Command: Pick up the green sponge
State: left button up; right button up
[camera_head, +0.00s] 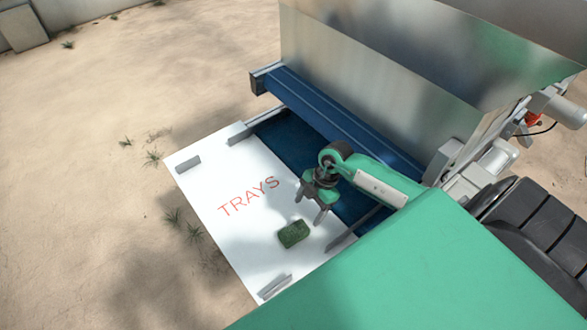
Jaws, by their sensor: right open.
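The green sponge (293,234) is a small dark green block. It lies on the white board (207,187) marked "TRAYS" in red, towards the board's near right part. My right gripper (308,209) is above the board, just up and to the right of the sponge. Its fingers point down and are apart, with nothing between them. The gripper does not appear to touch the sponge. My left gripper is not in view.
A blue conveyor bed (285,145) adjoins the board, with a blue crossbar (335,118) and a large metal hopper (370,75) behind. Small metal guides (188,163) stand at the board's edges. Sandy ground (80,200) lies open at left.

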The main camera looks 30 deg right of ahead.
aim_at(297, 230)
jog(key=b+x, duration=0.1)
jog(key=x, duration=0.2)
jog(key=shift+w+f+b, duration=0.15)
jog(key=shift+w+b, duration=0.05)
jog(key=shift+b, duration=0.2)
jog(key=b+x, duration=0.2)
jog(key=shift+a+f, duration=0.15)
jog(key=shift+f, duration=0.2)
jog(key=shift+a+f+b, duration=0.1)
jog(key=shift+f+b, duration=0.25)
jog(key=shift+b, duration=0.1)
jog(key=b+x, duration=0.3)
jog(key=shift+f+b, duration=0.3)
jog(key=shift+b, duration=0.1)
jog(key=shift+w+a+f+b, duration=0.1)
jog(key=shift+f+b, duration=0.3)
jog(key=shift+f, duration=0.05)
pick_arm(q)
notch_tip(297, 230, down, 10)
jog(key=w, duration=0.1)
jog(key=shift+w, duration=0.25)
pick_arm(e)
jog(key=shift+r, duration=0.1)
jog(key=c, duration=1)
